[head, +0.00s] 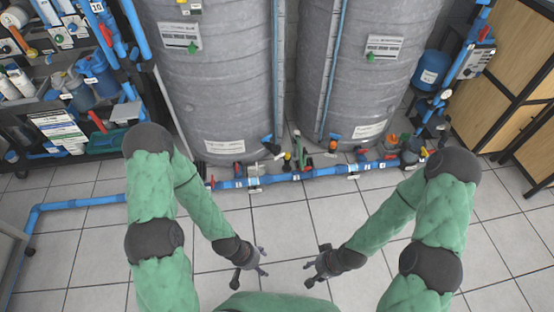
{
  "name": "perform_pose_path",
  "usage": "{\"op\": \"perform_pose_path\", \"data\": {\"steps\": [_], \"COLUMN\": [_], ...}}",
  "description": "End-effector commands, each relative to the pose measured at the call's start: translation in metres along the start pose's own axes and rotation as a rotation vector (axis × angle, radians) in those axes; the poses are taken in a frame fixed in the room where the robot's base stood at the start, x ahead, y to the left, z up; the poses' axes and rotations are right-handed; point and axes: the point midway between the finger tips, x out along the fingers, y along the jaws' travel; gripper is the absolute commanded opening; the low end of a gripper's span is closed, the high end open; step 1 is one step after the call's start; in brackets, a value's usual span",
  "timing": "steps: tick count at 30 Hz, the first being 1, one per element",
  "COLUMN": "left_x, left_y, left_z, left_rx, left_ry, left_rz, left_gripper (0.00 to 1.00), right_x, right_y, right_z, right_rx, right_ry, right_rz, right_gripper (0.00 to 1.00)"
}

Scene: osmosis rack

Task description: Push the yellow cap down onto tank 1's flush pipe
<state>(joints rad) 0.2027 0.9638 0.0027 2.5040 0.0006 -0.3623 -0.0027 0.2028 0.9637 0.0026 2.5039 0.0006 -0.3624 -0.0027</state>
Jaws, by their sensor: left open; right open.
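Two large grey tanks stand side by side at the back, the left tank (220,90) and the right tank (355,75); their numbers are too small to read. A small yellow part (287,156), possibly the cap, shows among the fittings at the tanks' foot. I cannot tell whether it sits on a pipe. A blue pipe (285,178) with valves runs along the floor in front of the tanks. My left gripper (258,262) and my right gripper (314,266) are open and empty over the floor, well short of the pipe.
A shelf with bottles and jugs (90,85) stands at the left. A blue vessel (431,70) stands at the right, near a wooden cabinet (510,90). Another blue pipe (80,203) runs low at the left. The tiled floor between my arms and the pipe is clear.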

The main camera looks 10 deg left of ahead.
Motion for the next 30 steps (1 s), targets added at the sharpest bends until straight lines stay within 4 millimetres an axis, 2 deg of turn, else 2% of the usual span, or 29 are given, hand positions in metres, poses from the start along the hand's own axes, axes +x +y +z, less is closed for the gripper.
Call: {"op": "perform_pose_path", "data": {"steps": [17, 20, 30], "left_x": [-0.005, -0.015, -0.072], "left_y": [0.002, 0.005, 0.026], "left_z": [-0.001, 0.0, 0.002], "left_rx": [0.0, 0.0, 0.0], "left_ry": [0.001, 0.001, 0.002], "left_rz": [0.0, 0.0, 0.0], "left_gripper": [0.66, 0.66, 0.66], "right_x": [-0.004, -0.015, -0.072], "right_y": [-0.002, -0.005, -0.026], "right_z": [0.0, 0.0, 0.002], "right_rx": [0.0, 0.0, 0.0], "right_ry": [0.001, 0.001, 0.001], "right_rz": [0.0, 0.0, 0.0], "right_gripper": [0.45, 0.45, 0.45]}}
